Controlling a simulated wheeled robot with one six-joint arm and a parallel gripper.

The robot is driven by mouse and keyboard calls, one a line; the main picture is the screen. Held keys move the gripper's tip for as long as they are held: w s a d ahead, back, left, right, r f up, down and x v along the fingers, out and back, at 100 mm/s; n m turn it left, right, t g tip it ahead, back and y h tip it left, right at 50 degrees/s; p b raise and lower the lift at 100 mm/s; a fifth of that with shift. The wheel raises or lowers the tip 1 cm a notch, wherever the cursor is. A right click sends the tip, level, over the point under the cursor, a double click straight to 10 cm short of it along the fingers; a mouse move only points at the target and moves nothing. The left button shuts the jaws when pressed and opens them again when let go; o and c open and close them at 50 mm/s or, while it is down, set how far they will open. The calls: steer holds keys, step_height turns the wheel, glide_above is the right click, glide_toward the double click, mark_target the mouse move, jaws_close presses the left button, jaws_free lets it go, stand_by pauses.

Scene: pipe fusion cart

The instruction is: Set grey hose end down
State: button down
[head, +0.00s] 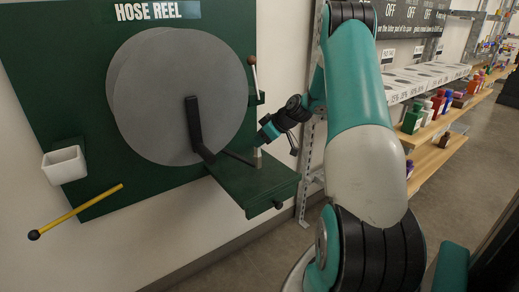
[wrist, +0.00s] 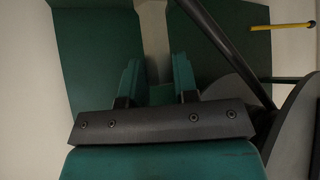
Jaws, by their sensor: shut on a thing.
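The grey hose end (head: 257,158) shows in the head view as a short, pale, upright piece just over the green shelf (head: 245,188), below the reel. Its lower end appears at the shelf surface, but I cannot tell whether it touches. My gripper (head: 264,139) is at its upper part, reaching in from the right. In the wrist view the grey hose end (wrist: 155,45) runs between the two teal fingers of my gripper (wrist: 157,78), which are shut on it. The fingers and palm hide part of it.
The large grey hose reel (head: 180,95) with a black crank (head: 194,125) stands close on the left. A lever with a brown knob (head: 253,70) rises behind my gripper. A white bin (head: 64,165) and yellow rod (head: 80,211) are farther left. Stocked shelves (head: 435,125) stand right.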

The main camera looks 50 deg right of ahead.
mark_target(259, 155)
steer(key=shift+w+f, duration=0.2)
steer(key=shift+f, duration=1.95)
steer(key=c, duration=0.9)
jaws_free()
steer(key=shift+r, duration=0.15)
steer(key=v, duration=1.2)
steer(key=shift+s+d, duration=0.1)
